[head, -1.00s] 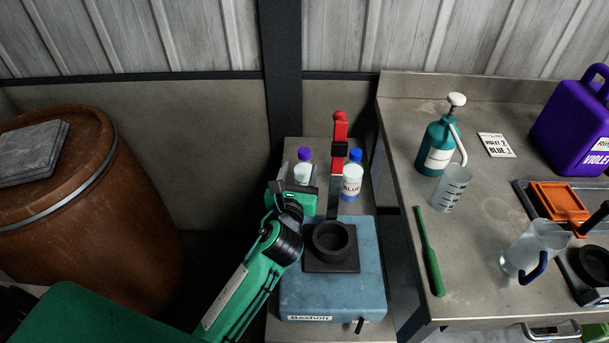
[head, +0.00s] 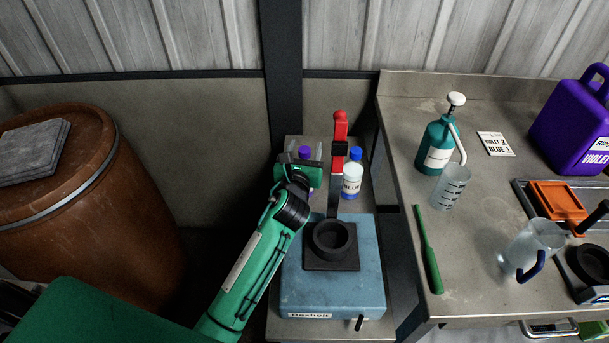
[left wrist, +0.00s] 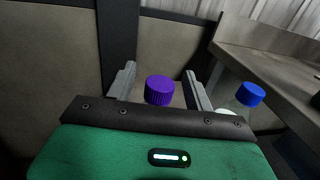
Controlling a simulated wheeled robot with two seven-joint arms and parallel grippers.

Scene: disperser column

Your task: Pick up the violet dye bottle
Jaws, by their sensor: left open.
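The violet dye bottle shows its purple cap (head: 304,152) in the head view, behind my left gripper (head: 300,158), which hides most of its body. In the left wrist view, the purple cap (left wrist: 159,90) is between the two grey fingers of my left gripper (left wrist: 160,88). The fingers are open, with a gap visible on each side of the cap. The blue dye bottle (head: 352,183) stands just to the right, and its blue cap (left wrist: 249,94) shows right of the fingers. My right gripper is not in view.
A blue disperser base (head: 300,290) with a black ring and a red-topped column (head: 340,130) stands close by. A brown barrel (head: 100,220) is at left. The bench (head: 485,270) at right holds a teal pump bottle (head: 438,145), beakers and a violet jug (head: 575,130).

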